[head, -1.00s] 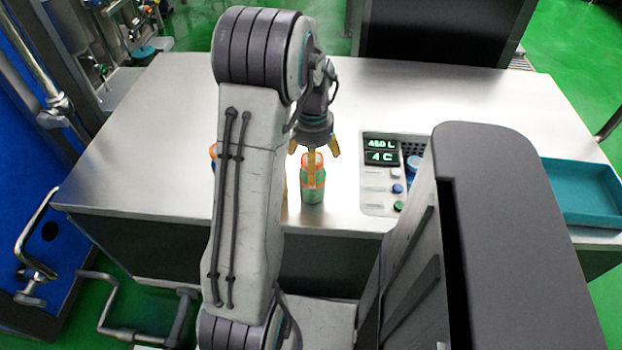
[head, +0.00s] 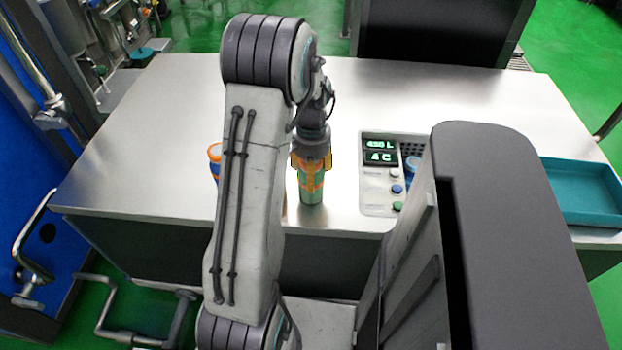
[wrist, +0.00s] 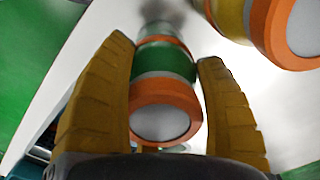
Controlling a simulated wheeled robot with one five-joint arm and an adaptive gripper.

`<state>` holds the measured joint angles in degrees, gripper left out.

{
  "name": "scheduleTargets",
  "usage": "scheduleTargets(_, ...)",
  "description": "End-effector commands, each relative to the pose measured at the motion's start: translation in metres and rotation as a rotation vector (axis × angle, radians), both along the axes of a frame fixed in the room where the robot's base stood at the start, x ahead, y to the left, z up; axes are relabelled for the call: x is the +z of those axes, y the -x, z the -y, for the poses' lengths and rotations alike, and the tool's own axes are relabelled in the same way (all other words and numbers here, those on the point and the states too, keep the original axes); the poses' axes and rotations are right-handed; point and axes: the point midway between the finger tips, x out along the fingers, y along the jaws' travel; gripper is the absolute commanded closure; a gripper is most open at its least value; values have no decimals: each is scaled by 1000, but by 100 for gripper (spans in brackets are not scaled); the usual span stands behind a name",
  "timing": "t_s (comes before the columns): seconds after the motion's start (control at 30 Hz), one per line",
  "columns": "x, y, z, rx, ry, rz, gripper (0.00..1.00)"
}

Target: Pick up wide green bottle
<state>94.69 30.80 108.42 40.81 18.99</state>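The wide green bottle (head: 311,196) has orange bands and an orange-rimmed top with a grey lid. It stands upright on the steel table, close to its front edge. My gripper (head: 311,172) is over it, with its yellow fingers around its upper part. In the wrist view the bottle (wrist: 166,62) is between the two fingers (wrist: 168,62), which lie close against its sides. The fingers look shut on it. They hide part of the bottle in the head view.
An orange-topped bottle (head: 215,152) stands just left, partly behind my arm; it shows close by in the wrist view (wrist: 286,30). A panel with displays (head: 380,150) is to the right. A teal tray (head: 585,217) is at the far right. The table's back (head: 430,85) is clear.

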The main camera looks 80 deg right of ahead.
Motion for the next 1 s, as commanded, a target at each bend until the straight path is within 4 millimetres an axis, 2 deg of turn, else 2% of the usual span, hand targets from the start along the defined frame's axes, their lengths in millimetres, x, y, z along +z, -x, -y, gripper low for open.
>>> scheduleTargets(0.03,0,0,0,0,1,0,41)
scheduleTargets(0.4,1,0,1,0,3,0,73)
scheduleTargets(0.77,5,0,1,0,4,-1,73)
scheduleTargets(1.0,25,0,1,0,4,0,73)
